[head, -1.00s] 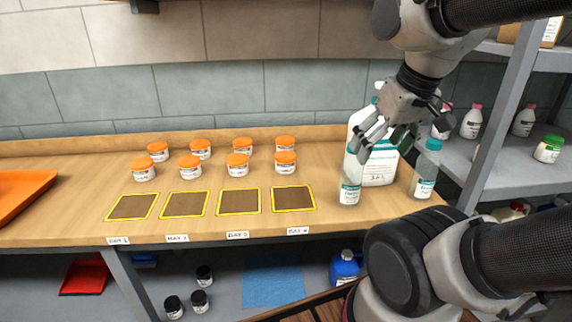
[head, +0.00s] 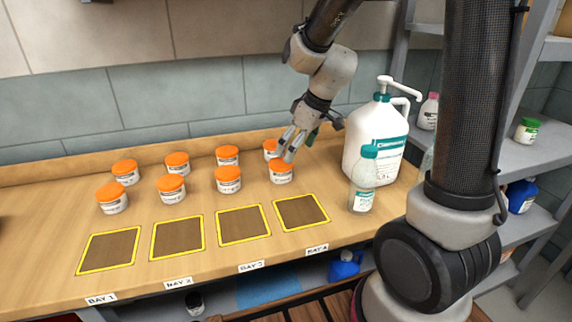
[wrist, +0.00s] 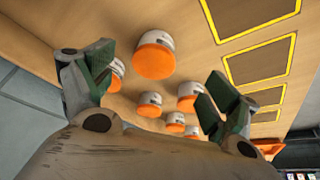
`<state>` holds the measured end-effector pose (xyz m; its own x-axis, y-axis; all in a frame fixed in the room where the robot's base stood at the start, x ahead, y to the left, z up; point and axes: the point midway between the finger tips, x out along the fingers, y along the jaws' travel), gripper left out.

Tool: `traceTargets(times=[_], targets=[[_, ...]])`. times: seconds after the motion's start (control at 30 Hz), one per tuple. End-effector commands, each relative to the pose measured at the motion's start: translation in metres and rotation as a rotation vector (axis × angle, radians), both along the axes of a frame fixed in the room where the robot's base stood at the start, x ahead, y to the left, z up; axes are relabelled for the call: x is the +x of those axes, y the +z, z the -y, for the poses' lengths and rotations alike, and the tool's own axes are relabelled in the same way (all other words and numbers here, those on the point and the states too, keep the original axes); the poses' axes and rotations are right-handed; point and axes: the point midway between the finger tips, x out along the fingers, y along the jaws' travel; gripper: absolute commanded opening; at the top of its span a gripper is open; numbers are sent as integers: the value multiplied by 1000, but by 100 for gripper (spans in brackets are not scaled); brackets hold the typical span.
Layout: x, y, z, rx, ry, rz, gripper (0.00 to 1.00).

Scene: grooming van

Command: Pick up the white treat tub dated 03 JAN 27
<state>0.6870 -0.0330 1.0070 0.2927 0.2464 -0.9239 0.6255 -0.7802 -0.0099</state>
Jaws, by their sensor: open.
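Several white tubs with orange lids stand in two rows on the wooden counter; their label dates are too small to read. The front-row tub behind Bay 4 (head: 281,173) is the closest to my gripper (head: 289,147); it also shows large in the wrist view (wrist: 155,56). The back-row tub behind it (head: 270,149) is partly hidden by my gripper, and by a finger in the wrist view (wrist: 116,76). My gripper is open, pointing down above these two, with nothing between its fingers. In the wrist view its spread fingers (wrist: 158,93) show at left and right.
Yellow-edged dark squares, such as Bay 4 (head: 302,212), lie along the counter's front. A large white pump jug (head: 373,143) and a clear teal-capped bottle (head: 363,185) stand right of the tubs. The tiled wall (head: 120,115) is close behind.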

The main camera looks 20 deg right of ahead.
Motion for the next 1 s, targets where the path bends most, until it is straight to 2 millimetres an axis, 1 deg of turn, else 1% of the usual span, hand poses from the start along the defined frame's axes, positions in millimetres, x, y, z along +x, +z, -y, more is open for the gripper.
traceTargets(times=[0.03,0.1,0.37,0.57,0.7,0.8,0.97,1.0], targets=[[6,-8,-4,-3,16,-2,88],[12,-15,-7,-6,33,4,88],[21,-43,-16,-8,41,3,88],[32,-68,-29,-8,41,2,88],[37,-83,-33,-7,40,4,88],[39,-87,-34,-8,40,6,88],[39,-87,-34,-8,40,6,88],[38,-87,-33,-8,40,6,85]])
